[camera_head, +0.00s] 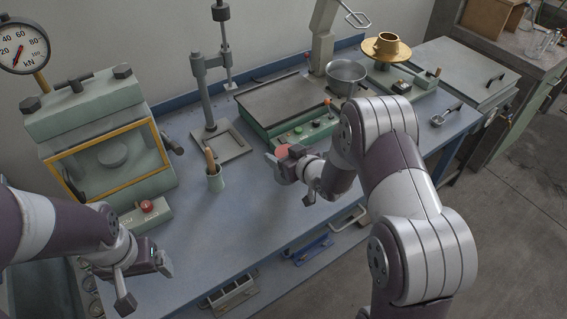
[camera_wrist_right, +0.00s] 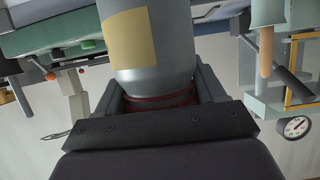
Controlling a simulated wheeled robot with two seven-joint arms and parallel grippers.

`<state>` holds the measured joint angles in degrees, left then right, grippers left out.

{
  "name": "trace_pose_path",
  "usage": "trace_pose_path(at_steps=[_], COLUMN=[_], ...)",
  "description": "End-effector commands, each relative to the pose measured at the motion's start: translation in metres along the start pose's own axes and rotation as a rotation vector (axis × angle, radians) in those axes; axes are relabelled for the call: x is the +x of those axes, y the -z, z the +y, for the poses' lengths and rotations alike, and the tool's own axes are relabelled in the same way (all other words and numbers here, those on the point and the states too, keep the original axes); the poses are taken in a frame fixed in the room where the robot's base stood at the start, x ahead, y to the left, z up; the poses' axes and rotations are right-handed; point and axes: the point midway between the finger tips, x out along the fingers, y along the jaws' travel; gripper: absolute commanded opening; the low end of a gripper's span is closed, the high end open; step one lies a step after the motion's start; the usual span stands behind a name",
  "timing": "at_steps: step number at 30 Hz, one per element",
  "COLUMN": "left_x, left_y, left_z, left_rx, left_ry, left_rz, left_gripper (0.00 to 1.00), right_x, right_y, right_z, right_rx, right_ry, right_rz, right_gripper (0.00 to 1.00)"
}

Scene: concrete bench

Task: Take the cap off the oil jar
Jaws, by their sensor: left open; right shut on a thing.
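The oil jar, a grey cylinder with a tan label (camera_wrist_right: 128,38), fills the upper middle of the right wrist view. My right gripper (camera_wrist_right: 158,100) is shut around the jar's red cap end (camera_wrist_right: 160,99), with a finger on each side. I cannot tell whether the cap is still seated or whether the jar touches the bench. My left gripper (camera_head: 147,280) is open and empty at the bench's front left, away from the jar.
A press with a yellow-framed window (camera_head: 105,155) stands at the left. Behind are a stand (camera_head: 208,95), a green machine (camera_head: 290,130) and a metal bowl (camera_head: 346,72). The blue bench front-centre (camera_head: 245,220) is clear.

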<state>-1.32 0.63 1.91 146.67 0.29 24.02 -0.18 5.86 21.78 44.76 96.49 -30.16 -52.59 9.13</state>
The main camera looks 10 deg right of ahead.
Motion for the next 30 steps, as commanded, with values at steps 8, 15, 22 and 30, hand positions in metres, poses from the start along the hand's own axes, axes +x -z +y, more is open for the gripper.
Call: trace_pose_path(at_steps=[8,15,22,30], left_x=[0.0,0.003,0.003,-0.003], left_y=[0.0,0.0,0.0,0.0], left_z=[0.0,0.0,0.0,0.0], left_rx=[0.0,0.0,0.0,0.0], left_ry=[0.0,0.0,0.0,0.0], left_rz=[0.0,0.0,0.0,0.0], left_gripper=[0.89,0.89,0.89,0.89], right_x=[0.012,0.013,0.013,0.01], right_y=[-0.031,-0.034,-0.034,-0.028], right_z=[0.0,0.0,0.0,0.0], right_rx=[0.0,0.0,0.0,0.0], right_ry=[0.0,0.0,0.0,0.0], right_rz=[-0.001,-0.001,-0.003,-0.002], right_gripper=[0.0,0.0,0.94,0.94])
